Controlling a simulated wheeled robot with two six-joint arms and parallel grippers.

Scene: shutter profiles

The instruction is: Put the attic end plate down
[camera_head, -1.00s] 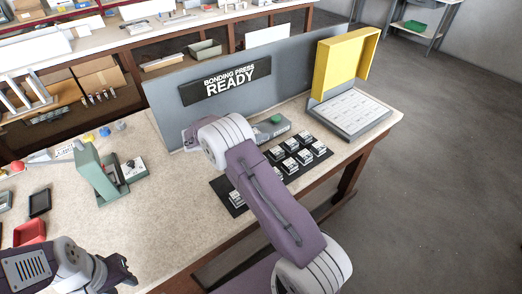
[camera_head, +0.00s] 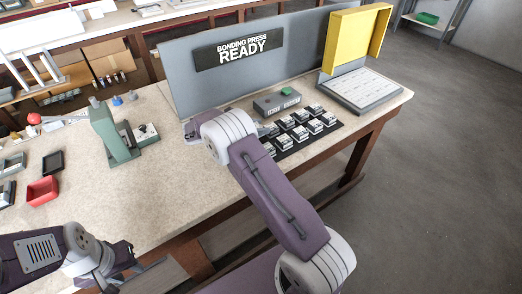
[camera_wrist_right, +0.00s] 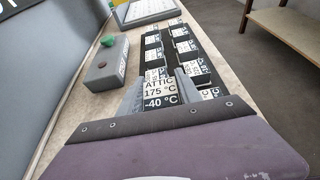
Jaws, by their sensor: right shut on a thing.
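The attic end plate (camera_wrist_right: 159,92) is a small block labelled "ATTIC 175 °C -40 °C". In the right wrist view it sits between the grey fingers of my right gripper (camera_wrist_right: 160,95), which is shut on it. Beyond it is a black mat (camera_wrist_right: 172,60) with rows of similar labelled plates, also seen in the head view (camera_head: 337,127). Whether the held plate touches the mat or bench is unclear. My right forearm hides most of the right gripper in the head view. My left gripper (camera_head: 122,268) is at the lower left, away from the plates; its jaw opening is unclear.
A grey box with a green button (camera_head: 277,103) stands behind the mat. The bonding press panel (camera_head: 245,55) reads "READY". A yellow frame (camera_head: 355,38) stands over a grey tray (camera_head: 362,92). A green device (camera_head: 117,135) and red bin (camera_head: 42,191) are at left. The bench middle (camera_head: 110,200) is clear.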

